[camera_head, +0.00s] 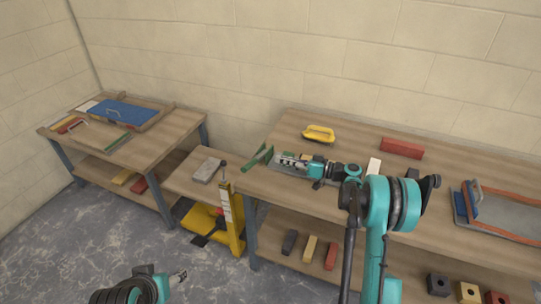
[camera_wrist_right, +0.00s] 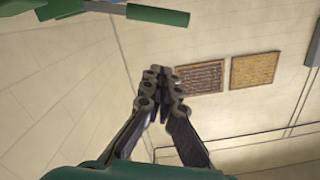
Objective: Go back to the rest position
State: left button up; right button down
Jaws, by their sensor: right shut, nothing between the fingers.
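My right gripper (camera_head: 283,158) is over the left end of the long wooden table in the head view, pointing left. In the right wrist view its two fingers (camera_wrist_right: 160,78) meet at the tips, shut with nothing between them. A green piece (camera_wrist_right: 158,15) also shows at the top of the wrist view. My left gripper (camera_head: 178,277) is low at the bottom left, over the floor; its fingers are too small to read.
The long table (camera_head: 290,125) holds a yellow-handled float (camera_head: 319,133), a red block (camera_head: 402,148) and a grey tray (camera_head: 505,222). A yellow stand (camera_head: 235,215) is beside a small table with a grey block (camera_head: 207,170). A left table bears a blue board (camera_head: 125,112).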

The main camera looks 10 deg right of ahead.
jog(key=shift+s+d, duration=0.35)
jog(key=shift+d, duration=0.1)
jog(key=shift+r, duration=0.1)
jog(key=s+a+r+m+g+h, duration=0.2)
jog(key=s+a+r+h, duration=0.15)
jog(key=s, duration=0.45)
jog(key=s+a+r+m+g+h, duration=0.1)
jog(key=s+a+r+m+h, duration=0.15)
jog(key=s+a+h, duration=0.4)
jog(key=s+d+f+h, duration=0.1)
jog(key=s+d, duration=0.1)
jog(key=s, duration=0.5)
jog(key=s+d+f+m+h, duration=0.1)
jog(key=s+d+h, duration=0.1)
jog(key=s, duration=0.5)
jog(key=s+d+f+m+h, duration=0.1)
jog(key=s+d, duration=0.1)
jog(key=s, duration=0.6)
jog(key=shift+d+f+t+h, duration=0.3)
jog(key=shift+d+f+h, duration=0.05)
jog(key=shift+f+h, duration=0.05)
